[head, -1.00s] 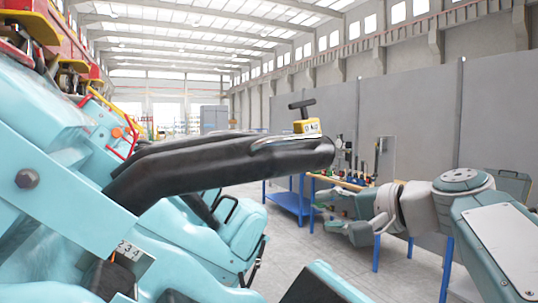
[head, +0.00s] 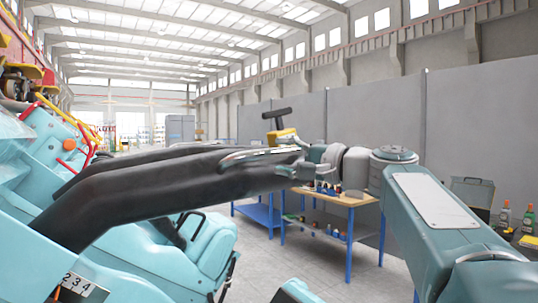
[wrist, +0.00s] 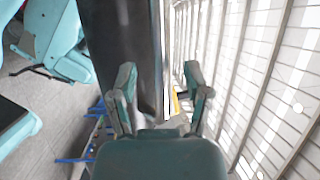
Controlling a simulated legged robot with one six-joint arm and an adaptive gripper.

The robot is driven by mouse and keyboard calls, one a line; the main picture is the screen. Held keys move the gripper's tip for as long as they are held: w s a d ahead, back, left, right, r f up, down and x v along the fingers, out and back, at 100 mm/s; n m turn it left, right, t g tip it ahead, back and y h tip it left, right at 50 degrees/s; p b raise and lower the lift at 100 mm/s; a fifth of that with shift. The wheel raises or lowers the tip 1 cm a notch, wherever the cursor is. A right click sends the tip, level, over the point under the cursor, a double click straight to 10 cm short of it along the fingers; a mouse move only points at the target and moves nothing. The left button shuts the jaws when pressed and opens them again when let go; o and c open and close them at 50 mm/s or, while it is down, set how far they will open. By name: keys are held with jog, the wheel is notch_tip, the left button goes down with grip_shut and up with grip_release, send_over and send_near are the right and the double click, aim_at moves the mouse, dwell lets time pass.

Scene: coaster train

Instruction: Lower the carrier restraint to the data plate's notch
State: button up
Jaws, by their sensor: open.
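The carrier restraint (head: 150,185) is a long black padded bar running from the lower left to the middle of the head view, raised, with a metal handle (head: 250,155) near its free end. My gripper (head: 300,165) is at that free end, its fingers open. In the wrist view, the dark restraint (wrist: 135,45) extends away between and beyond the open fingers (wrist: 160,78); whether they touch it cannot be told. The data plate (head: 80,285), marked with numbers, is at the lower left, well below the restraint's free end. Its notch cannot be made out.
A teal seat (head: 205,245) stands below the restraint. A wooden-topped workbench (head: 335,195) with blue legs is behind my gripper. A yellow part with a black T-handle (head: 277,125) shows just above the restraint's end. Grey floor is open between the seat and bench.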

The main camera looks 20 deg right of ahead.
aim_at(275, 156)
jog(key=shift+x, duration=1.75)
grip_shut()
jog(key=shift+d+f, duration=0.1)
jog(key=shift+f, duration=0.05)
